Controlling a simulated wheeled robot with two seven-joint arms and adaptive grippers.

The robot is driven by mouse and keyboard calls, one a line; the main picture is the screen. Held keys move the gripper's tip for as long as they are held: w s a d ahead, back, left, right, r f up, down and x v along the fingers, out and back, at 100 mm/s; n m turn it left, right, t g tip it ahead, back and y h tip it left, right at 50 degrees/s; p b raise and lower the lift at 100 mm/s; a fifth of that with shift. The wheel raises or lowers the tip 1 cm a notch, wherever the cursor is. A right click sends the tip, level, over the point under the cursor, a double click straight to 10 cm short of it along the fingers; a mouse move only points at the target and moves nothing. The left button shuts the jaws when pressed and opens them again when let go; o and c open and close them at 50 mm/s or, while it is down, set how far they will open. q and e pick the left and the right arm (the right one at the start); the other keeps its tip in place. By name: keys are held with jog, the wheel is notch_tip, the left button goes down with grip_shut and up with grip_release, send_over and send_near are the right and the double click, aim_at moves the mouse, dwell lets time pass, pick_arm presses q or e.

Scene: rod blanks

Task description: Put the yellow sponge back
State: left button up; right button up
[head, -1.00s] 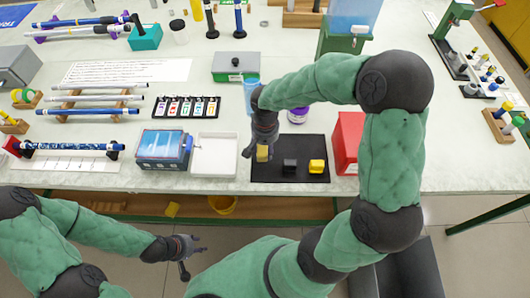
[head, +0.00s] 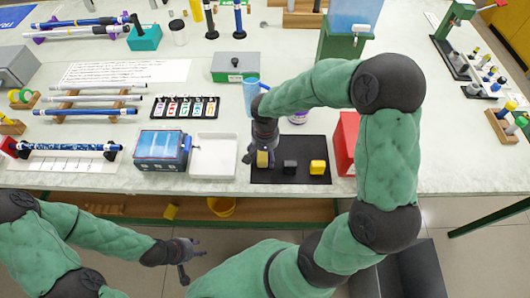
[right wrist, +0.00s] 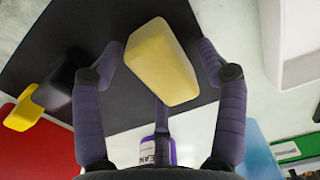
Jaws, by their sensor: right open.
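A pale yellow block, looking like the sponge (head: 262,159), is at the left end of the black mat (head: 290,142). It also shows in the right wrist view (right wrist: 160,62), between the fingertips. My right gripper (head: 257,161) is open over this block, its fingers on either side with visible gaps. I cannot tell whether the block touches the mat. On the mat to its right are a black block (head: 290,167) and a brighter yellow block (head: 318,167). My left gripper (head: 192,265) is open and empty, in front of the table edge.
A red box (head: 346,143) stands right of the mat, and a white tray (head: 214,155) stands to its left. A blue cup (head: 250,97) and a purple-labelled bottle (head: 299,118) stand behind.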

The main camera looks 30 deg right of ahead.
jog(key=shift+r, duration=0.1)
jog(key=shift+r, duration=0.3)
notch_tip(320, 180, up, 12)
jog(key=p, duration=0.4)
jog(key=shift+f+p, duration=0.2)
jog(key=shift+p, duration=0.1)
